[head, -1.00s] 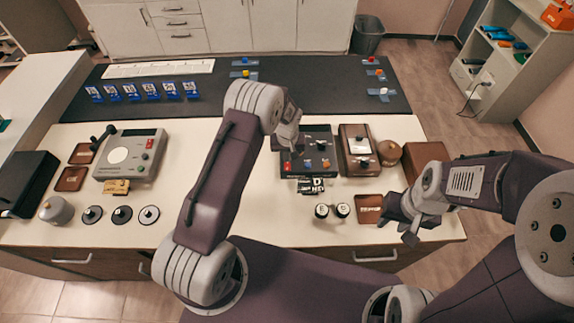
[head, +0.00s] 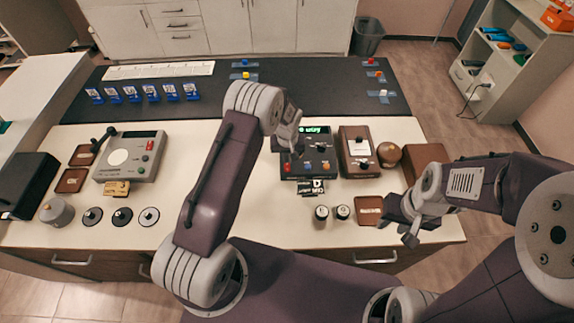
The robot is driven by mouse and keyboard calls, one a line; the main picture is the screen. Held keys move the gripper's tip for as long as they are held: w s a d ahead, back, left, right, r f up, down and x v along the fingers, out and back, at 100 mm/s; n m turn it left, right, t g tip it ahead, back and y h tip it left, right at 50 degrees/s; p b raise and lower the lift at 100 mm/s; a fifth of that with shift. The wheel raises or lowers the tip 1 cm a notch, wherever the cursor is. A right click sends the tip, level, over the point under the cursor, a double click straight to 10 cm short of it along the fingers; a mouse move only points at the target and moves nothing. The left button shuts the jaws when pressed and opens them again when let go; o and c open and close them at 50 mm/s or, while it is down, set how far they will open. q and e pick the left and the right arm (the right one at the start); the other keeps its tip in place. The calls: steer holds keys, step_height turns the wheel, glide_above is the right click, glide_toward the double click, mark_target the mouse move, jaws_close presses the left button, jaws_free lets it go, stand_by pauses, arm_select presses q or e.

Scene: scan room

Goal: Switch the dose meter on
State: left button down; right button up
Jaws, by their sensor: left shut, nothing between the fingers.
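The dose meter, seemingly the dark box (head: 323,166) right of centre on the bench, has a lit green display (head: 316,130) along its far edge. Its front panel carries a red, a blue and an orange control. My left gripper (head: 292,152) is shut and empty over the left part of this box, covering some of the panel. I cannot tell whether its fingertips touch a control. My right gripper (head: 402,223) is open and empty near the bench's front right edge, beside a small brown tray (head: 369,211).
A brown device with a knob (head: 358,151) stands right of the dark box, beside a round brown knob (head: 389,155). Two small canisters (head: 332,212) stand in front. A grey device (head: 130,156) and several round discs are at left.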

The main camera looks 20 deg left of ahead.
arm_select(q)
step_height(320, 180, up, 6)
steer(key=p, duration=0.3)
steer(key=shift+f, duration=0.25)
step_height(320, 180, up, 6)
steer(key=t+b, duration=0.2)
steer(key=b, duration=0.2)
glide_above(287, 165)
steer(key=w+a, duration=0.1)
steer(key=w, duration=0.2)
steer(key=s+a+r+b, duration=0.1)
steer(key=s+r+b, duration=0.1)
steer(key=s+r, duration=0.35)
steer(key=s+f+m+g, duration=0.1)
steer(key=s+f, duration=0.1)
steer(key=s, duration=0.8)
steer(key=s+f+m+g+b, duration=0.1)
steer(key=s+f+m, duration=0.1)
steer(key=s, duration=0.9)
steer(key=shift+s+a+f+h, duration=0.15)
steer(key=shift+a+f+h, duration=0.15)
